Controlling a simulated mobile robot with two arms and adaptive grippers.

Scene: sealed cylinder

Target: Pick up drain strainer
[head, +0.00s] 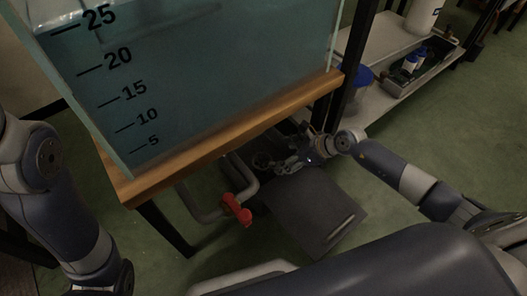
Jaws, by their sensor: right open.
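My right arm reaches in from the right, and my right gripper (280,165) is low under the front edge of the glass tank. It is open. A small dark rounded thing (261,160) lies just left of its fingers; it may be the drain strainer, but it is too dark and small to tell. I cannot tell whether the fingers touch it. My left arm shows at the left edge, but its gripper is out of the picture.
The glass tank (190,70) with a number scale stands on a wooden shelf edge (225,132) above the gripper. A pipe with a red valve handle (237,208) is left of it. A dark flat panel (310,205) lies below. A blue bucket (354,80) stands behind.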

